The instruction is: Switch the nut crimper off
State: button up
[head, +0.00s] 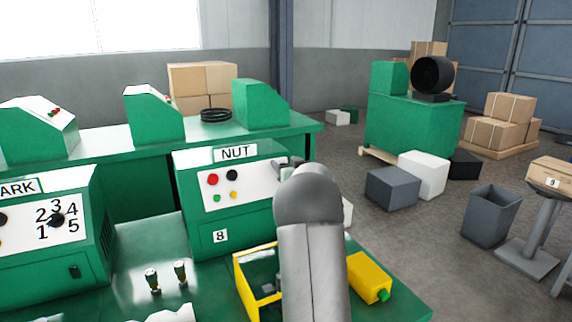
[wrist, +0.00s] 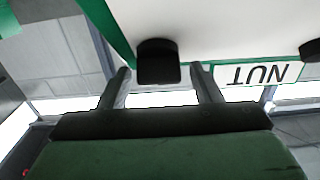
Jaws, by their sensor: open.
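The nut crimper (head: 250,225) is a green machine with a NUT label (head: 235,153) on top and a white sloped panel. Its panel carries a red button (head: 213,180), a black button (head: 233,174) and small green and yellow ones. My gripper (head: 286,164) is at the panel's right end, partly hidden by my own arm. In the wrist view my gripper (wrist: 160,72) is open, its two fingers on either side of a black knob (wrist: 158,62) on the white panel. Contact cannot be told. The NUT label appears upside down there (wrist: 258,74). The arm hides this knob in the head view.
A neighbouring crimper (head: 50,250) with a numbered dial stands at left. A yellow frame (head: 240,282) and a yellow box (head: 366,278) are on the green bench by my arm. Another black part (wrist: 311,50) shows at the wrist view's right edge.

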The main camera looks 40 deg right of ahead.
jog(key=c, duration=1)
